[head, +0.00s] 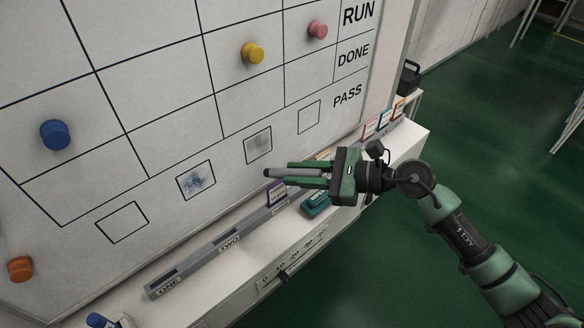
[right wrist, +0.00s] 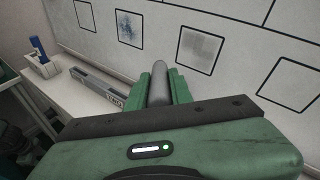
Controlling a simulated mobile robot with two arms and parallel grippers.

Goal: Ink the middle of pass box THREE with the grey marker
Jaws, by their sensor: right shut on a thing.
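My right gripper (head: 289,174) is shut on the grey marker (head: 274,172), whose rounded end sticks out past the fingers toward the board. In the right wrist view the marker (right wrist: 160,86) lies between the green fingers, pointing at the board. The PASS row has outlined boxes. Third from the left, taken as box THREE (head: 258,146), carries a faint grey smudge; it also shows in the right wrist view (right wrist: 198,48). In the head view the marker's end is just below this box; contact cannot be told. My left gripper is not in view.
The second box (head: 196,181) has a blue smudge; the first (head: 122,222) and last (head: 309,116) look blank. A grey rail (head: 200,262) labelled ONE and TWO lies on the ledge below. A green eraser-like block (head: 316,203) sits near the gripper. Coloured magnets dot the board.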

